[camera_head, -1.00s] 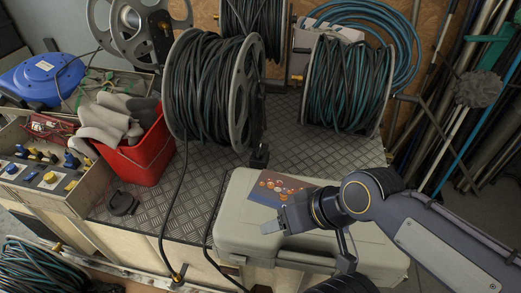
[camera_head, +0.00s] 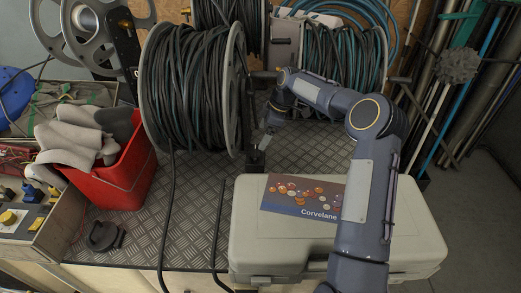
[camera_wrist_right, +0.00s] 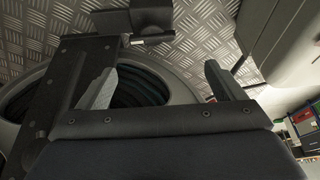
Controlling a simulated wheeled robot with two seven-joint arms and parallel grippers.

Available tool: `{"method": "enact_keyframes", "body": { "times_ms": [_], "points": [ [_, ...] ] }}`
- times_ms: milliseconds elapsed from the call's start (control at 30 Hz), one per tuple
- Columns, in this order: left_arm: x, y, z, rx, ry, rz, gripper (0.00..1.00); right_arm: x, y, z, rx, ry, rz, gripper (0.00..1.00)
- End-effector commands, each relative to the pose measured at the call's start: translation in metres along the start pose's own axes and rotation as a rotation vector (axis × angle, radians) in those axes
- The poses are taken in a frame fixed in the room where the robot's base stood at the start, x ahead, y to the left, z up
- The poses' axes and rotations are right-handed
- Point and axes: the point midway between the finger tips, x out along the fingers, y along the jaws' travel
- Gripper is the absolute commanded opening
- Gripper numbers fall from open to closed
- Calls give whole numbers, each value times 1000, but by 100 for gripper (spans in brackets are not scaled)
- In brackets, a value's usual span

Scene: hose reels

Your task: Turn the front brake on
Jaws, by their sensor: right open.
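The front hose reel (camera_head: 190,90), wound with dark green and black hose, stands on the metal plate at centre-left. Its black stand (camera_head: 248,110) rises along the right flange, with a black block (camera_head: 255,158) at its foot. I cannot clearly make out which part is the brake. My right gripper (camera_head: 265,140) points down close beside the stand, just above the block. In the right wrist view, the right gripper (camera_wrist_right: 158,78) is open and empty, with a black bar (camera_wrist_right: 62,85) by the left finger and a black block (camera_wrist_right: 130,18) beyond the fingertips. My left gripper is out of view.
A grey case (camera_head: 255,240) with a leaflet lies in front, under my right arm. A red bin (camera_head: 115,170) with gloves stands left. More reels (camera_head: 345,55) stand behind. Bare checkered plate (camera_head: 195,200) lies between bin and case.

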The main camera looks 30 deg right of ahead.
Motion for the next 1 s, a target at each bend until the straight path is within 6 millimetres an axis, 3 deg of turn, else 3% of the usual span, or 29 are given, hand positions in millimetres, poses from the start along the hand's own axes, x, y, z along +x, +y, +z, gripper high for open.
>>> {"method": "enact_keyframes", "body": {
  "times_ms": [133,600,1000],
  "points": [
    [2,-1,1,0,0,0,36,20,11,9,-25,12,-12,89],
    [-3,1,-2,0,0,0,36,84,10,8,-26,11,-13,89],
    [-4,2,-2,0,0,0,36,96,10,9,-26,11,-11,89]
  ]
}}
